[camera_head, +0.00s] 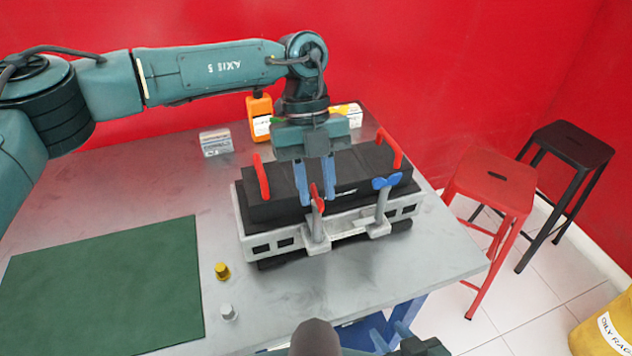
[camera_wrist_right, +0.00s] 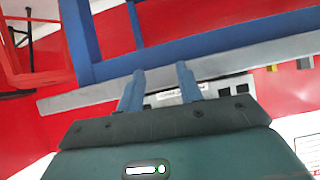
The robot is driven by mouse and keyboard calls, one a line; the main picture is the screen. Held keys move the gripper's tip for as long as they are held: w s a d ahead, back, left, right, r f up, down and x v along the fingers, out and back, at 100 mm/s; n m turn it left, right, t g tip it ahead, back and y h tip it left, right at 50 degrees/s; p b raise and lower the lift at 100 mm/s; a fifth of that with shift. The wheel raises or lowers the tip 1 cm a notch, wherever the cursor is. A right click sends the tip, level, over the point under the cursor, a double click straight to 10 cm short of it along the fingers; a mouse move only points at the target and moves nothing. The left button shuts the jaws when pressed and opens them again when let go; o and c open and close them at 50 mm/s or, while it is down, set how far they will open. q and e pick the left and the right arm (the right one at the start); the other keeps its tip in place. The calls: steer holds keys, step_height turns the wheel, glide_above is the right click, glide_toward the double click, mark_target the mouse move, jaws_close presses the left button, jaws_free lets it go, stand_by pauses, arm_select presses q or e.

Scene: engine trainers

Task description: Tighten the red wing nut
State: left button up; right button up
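The red wing nut (camera_head: 317,195) sits on a grey post at the front of a black and silver engine part (camera_head: 330,228) on the table. My left gripper (camera_head: 317,201) points down over it. Its two blue fingers are apart, one on each side of the red wing nut in the picture, and no firm contact shows. A blue wing nut (camera_head: 386,182) sits on a second grey post to the right. My right gripper (camera_head: 391,336) is low at the front, beyond the table edge. In the right wrist view its fingers (camera_wrist_right: 158,82) are apart and empty.
Two red handles (camera_head: 261,176) (camera_head: 390,149) rise from the engine part. A green mat (camera_head: 105,285), a yellow cap (camera_head: 222,271) and a grey cap (camera_head: 228,312) lie left. An orange bottle (camera_head: 260,118) stands behind. Red (camera_head: 492,180) and black stools (camera_head: 572,145) stand right.

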arm_select(q)
steer(key=shift+r, duration=0.1)
steer(key=shift+w+r, duration=0.2)
steer(key=shift+r, duration=0.15)
steer(key=b+v, duration=0.1)
steer(key=v, duration=1.1)
arm_select(e)
steer(key=shift+w+a, duration=0.15)
steer(key=shift+a, duration=0.05)
arm_select(q)
steer(key=shift+a, duration=0.15)
arm_select(e)
steer(key=shift+f, duration=0.1)
